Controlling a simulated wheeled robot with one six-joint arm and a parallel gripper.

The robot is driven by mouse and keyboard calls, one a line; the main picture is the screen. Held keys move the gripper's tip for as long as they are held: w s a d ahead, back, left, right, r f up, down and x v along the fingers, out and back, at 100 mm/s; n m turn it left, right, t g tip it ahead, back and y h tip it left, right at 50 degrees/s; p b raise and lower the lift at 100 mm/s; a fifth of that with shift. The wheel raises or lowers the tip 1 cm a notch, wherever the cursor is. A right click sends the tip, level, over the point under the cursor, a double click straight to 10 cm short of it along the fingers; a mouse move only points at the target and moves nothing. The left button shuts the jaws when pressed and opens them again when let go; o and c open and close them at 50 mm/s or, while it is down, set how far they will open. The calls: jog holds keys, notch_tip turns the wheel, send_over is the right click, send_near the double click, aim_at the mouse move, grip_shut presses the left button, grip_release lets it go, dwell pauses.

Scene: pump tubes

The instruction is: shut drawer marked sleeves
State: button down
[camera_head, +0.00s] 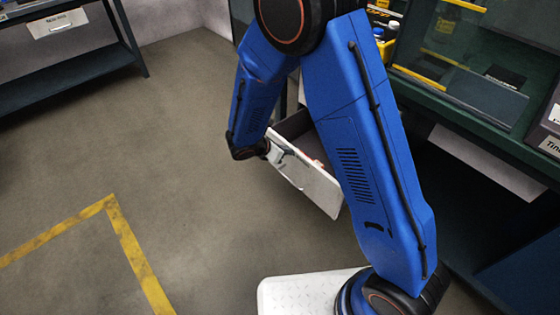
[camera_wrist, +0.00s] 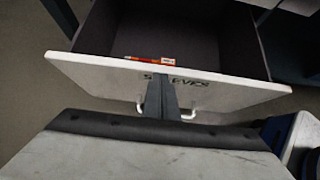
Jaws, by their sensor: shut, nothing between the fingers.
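The drawer marked sleeves (camera_wrist: 235,90) is pulled open, and its white front also shows in the head view (camera_head: 318,190). Its label reads "SLEEVES", with the middle letters partly covered by my gripper (camera_wrist: 160,80). The white bar handle (camera_wrist: 189,115) shows on either side of the fingers. My gripper is shut with nothing in it, at the drawer front's middle; I cannot tell whether it touches. In the head view the gripper (camera_head: 277,153) is at the front's upper left part. My arm hides part of the drawer there.
A small orange-and-white item (camera_wrist: 160,59) lies inside the drawer. Another shelf unit (camera_head: 80,65) with a white labelled front (camera_head: 57,24) stands at the back left. The floor left of the drawer is clear.

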jog(key=w+d, duration=1.3)
jog(key=d, duration=0.5)
jog(key=shift+w+r, duration=0.1)
jog(key=s+a+f+v, duration=0.1)
jog(key=f+v, duration=0.1)
jog(key=v, duration=1.1)
jog(key=shift+s+a, duration=0.25)
jog(key=shift+a, duration=0.2)
